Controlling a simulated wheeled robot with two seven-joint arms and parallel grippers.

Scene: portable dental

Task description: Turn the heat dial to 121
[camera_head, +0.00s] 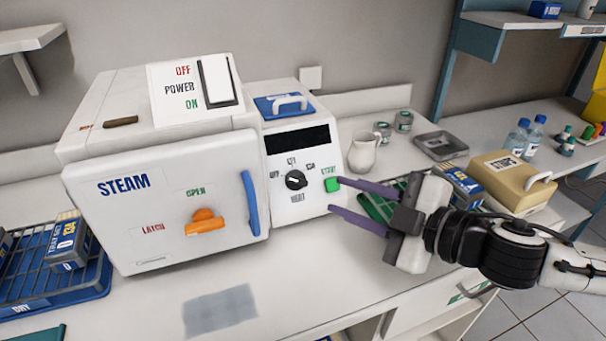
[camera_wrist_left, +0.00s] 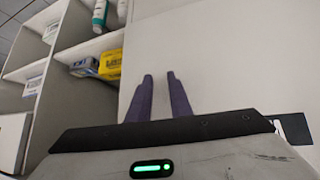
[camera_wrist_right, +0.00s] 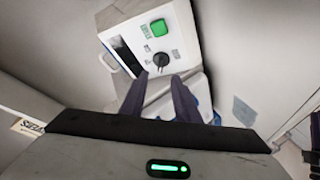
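The heat dial (camera_head: 296,180) is a black round knob on the white front panel of the steam unit, below a dark display (camera_head: 296,139). Labels sit around it, with "121" above; they are small, and I cannot tell surely which one its pointer faces. The dial also shows in the right wrist view (camera_wrist_right: 161,59), beyond the fingertips. My right gripper (camera_head: 336,196) is open and empty, its purple fingers pointing at the panel, right of the dial and near the green button (camera_head: 332,184). My left gripper (camera_wrist_left: 158,75) is narrowly open and empty, outside the head view.
The steam unit's door (camera_head: 165,210) has a blue handle (camera_head: 251,203) and an orange latch (camera_head: 204,222). A white power switch (camera_head: 218,80) stands on top. Right of the unit are a white jug (camera_head: 363,152), a green rack (camera_head: 380,204) and a beige box (camera_head: 510,180). The front counter is mostly clear.

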